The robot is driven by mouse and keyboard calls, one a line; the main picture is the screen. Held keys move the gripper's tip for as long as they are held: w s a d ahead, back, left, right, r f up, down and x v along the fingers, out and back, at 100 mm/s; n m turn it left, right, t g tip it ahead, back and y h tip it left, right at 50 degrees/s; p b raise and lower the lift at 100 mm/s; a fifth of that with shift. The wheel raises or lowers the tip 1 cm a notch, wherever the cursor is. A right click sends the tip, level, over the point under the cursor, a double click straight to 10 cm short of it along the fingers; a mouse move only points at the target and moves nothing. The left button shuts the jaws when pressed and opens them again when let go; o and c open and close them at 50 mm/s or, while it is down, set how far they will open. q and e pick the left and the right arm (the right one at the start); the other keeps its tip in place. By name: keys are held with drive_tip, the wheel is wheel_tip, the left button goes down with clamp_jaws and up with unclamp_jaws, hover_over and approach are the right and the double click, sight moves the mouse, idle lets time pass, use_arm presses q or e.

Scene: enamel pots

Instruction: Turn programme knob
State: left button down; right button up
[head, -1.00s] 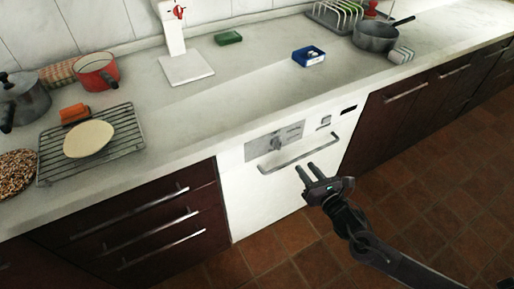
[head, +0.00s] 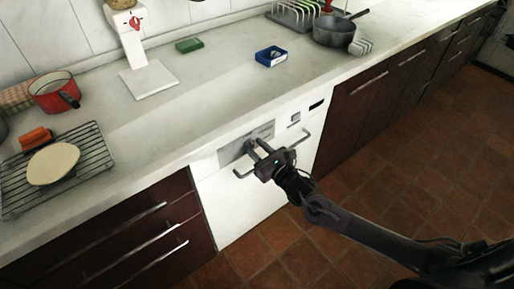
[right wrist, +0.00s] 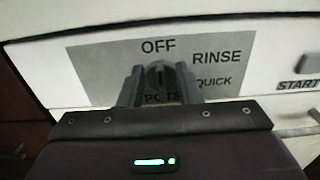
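The programme knob (right wrist: 160,75) is a dark round knob on a grey panel (right wrist: 92,70) on the white dishwasher front (head: 240,208). In the right wrist view the panel reads OFF above the knob, RINSE and QUICK to its right, and a partly hidden word below. My right gripper (head: 256,144) is at the panel, fingers pointing at it. In the right wrist view its two fingers (right wrist: 160,88) stand apart, one on each side of the knob; I cannot tell whether they touch it. The knob's lower part is partly hidden. My left gripper is not in view.
A bar handle (head: 292,142) runs across the dishwasher front, close to my right gripper. The START label (right wrist: 298,86) is right of the panel. The counter above holds a blue box (head: 271,57), a saucepan (head: 335,31) and a wire rack (head: 88,150).

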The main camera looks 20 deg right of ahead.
clamp_jaws()
